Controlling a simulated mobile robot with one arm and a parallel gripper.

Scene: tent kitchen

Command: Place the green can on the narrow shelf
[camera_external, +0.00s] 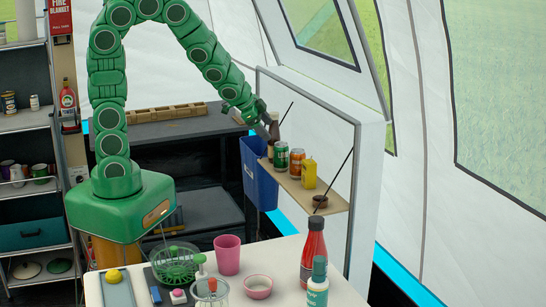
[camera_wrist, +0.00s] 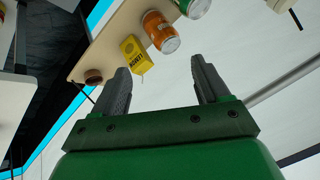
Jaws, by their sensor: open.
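The green can (camera_external: 280,155) stands upright on the narrow wooden shelf (camera_external: 294,190), at the left of an orange can (camera_external: 297,162). In the wrist view the green can (camera_wrist: 196,6) is cut off by the top edge, and the shelf (camera_wrist: 114,42) runs diagonally. My gripper (camera_external: 270,130) is at the far left end of the shelf, close to the green can and a little above it. In the wrist view my gripper (camera_wrist: 160,66) has its fingers spread, with nothing held between them.
A yellow carton (camera_external: 309,175) and a small brown bowl (camera_external: 320,201) stand further along the shelf. A dark bottle-like thing (camera_external: 274,126) is close by my gripper. A blue bin (camera_external: 259,178) hangs below. The front table holds a pink cup (camera_external: 227,255) and bottles.

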